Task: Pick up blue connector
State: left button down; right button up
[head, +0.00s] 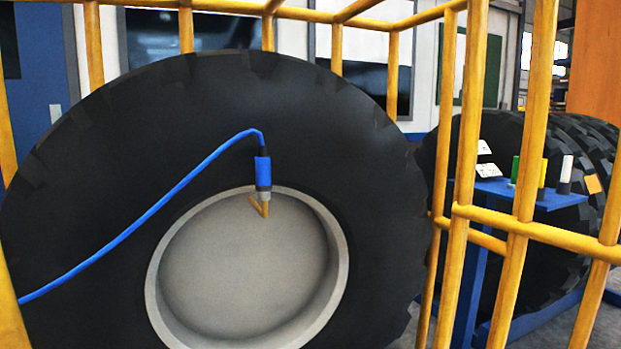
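The blue connector (263,172) is upright in front of a large black tyre, near the top of the grey wheel hub. It has a dark collar at its top, a grey lower end, and a bent brass-coloured piece (260,207) beneath it. A blue hose (150,211) runs from its top, bends over, and drops to the lower left edge of the view. I cannot tell whether the connector touches the wheel. Neither of my grippers is in view.
A yellow tube cage (465,150) stands around the large tyre (330,125) with its grey hub (245,270).

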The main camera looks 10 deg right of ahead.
aim_at(263, 186)
jog(key=i+l+u, duration=0.25)
jog(key=i+l, duration=0.25)
jog(key=i, duration=0.15)
jog(key=i+l+u, duration=0.25)
jog(key=i+l, duration=0.35)
